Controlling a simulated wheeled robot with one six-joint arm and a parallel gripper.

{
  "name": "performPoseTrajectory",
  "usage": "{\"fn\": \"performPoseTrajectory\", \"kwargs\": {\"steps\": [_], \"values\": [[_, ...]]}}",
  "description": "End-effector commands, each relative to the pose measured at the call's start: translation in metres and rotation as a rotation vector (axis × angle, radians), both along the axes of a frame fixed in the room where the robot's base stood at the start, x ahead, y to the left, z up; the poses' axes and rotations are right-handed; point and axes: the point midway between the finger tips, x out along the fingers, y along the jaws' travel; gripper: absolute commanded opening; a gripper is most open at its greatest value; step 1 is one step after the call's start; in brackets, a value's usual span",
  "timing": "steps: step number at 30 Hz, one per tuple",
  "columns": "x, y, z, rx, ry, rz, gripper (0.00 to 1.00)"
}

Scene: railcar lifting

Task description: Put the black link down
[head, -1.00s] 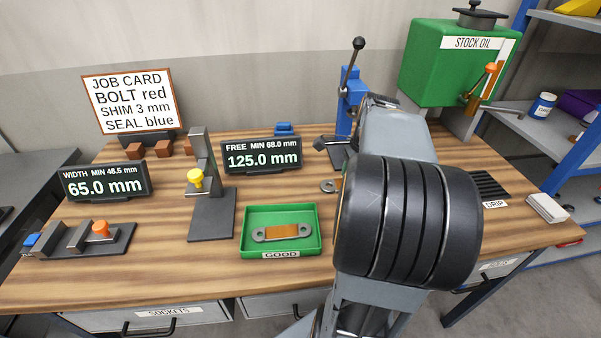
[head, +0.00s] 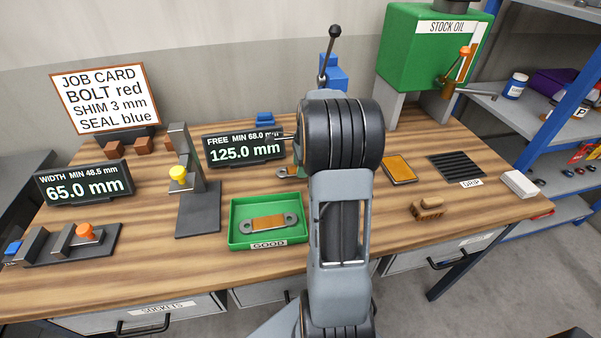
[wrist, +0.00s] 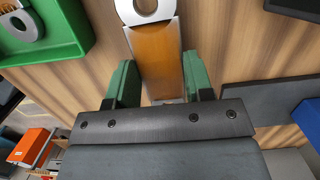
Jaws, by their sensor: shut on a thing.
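My gripper (wrist: 160,66) has its two green fingers on either side of a link (wrist: 154,44) and is shut on it. This link shows an orange-brown middle and a grey ringed end; I see no clearly black part. In the head view its ringed end (head: 287,171) shows left of my arm, in front of the gauge display, while my arm hides the rest. I cannot tell whether it touches the wooden bench (head: 225,275). A similar link (head: 267,223) lies in the green GOOD tray (head: 234,238), which also shows in the wrist view (wrist: 73,46).
The FREE gauge display (head: 244,149) reads 125.0 mm, and the WIDTH display (head: 84,183) reads 65.0 mm. A dark stand with a yellow knob (head: 178,173) is left of the tray. An orange pad (head: 399,169) and a brush (head: 428,207) lie on the right.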

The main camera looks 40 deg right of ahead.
Motion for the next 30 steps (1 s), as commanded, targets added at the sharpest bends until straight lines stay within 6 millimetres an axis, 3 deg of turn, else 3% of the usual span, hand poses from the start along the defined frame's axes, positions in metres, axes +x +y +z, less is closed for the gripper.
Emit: {"fn": "performPoseTrajectory", "kwargs": {"steps": [9,22,23,30], "values": [[0.004,0.000,-0.032,0.000,0.000,0.000,0.07],[0.004,0.000,-0.038,0.000,-0.001,0.000,0.07],[0.004,0.000,-0.038,0.000,0.000,0.000,0.49],[0.004,0.000,-0.038,0.000,0.000,0.000,0.72]]}}
